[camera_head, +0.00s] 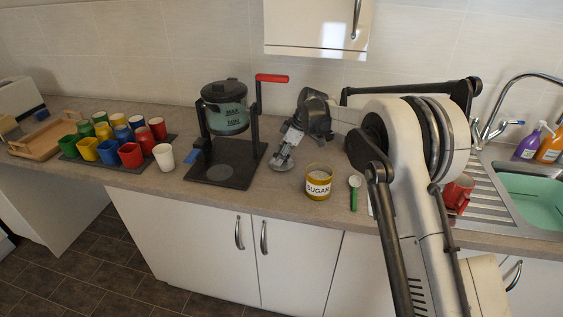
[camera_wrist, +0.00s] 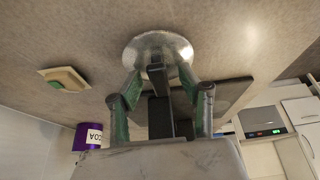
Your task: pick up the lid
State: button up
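The lid (camera_head: 282,161) is a round silvery disc, low over the counter between the coffee machine and the sugar jar (camera_head: 318,184). It also shows in the wrist view (camera_wrist: 172,45), straight beyond my fingers, with a small dark piece at its middle that looks like a knob. My gripper (camera_head: 289,146) is right at the lid. In the wrist view my gripper (camera_wrist: 159,74) has its two green-padded fingers apart, one on each side of the dark piece, with visible gaps. Whether a fingertip touches the lid is unclear. The sugar jar is yellow and stands without a lid on it.
The coffee machine (camera_head: 226,118) with a red handle stands on a dark base to the left. Several coloured cups (camera_head: 131,154) are farther left. A green spoon (camera_head: 354,194) lies right of the jar. A purple cocoa jar (camera_wrist: 88,136) and a sponge-like block (camera_wrist: 64,79) show in the wrist view.

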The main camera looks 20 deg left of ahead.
grip_shut()
dwell(0.3)
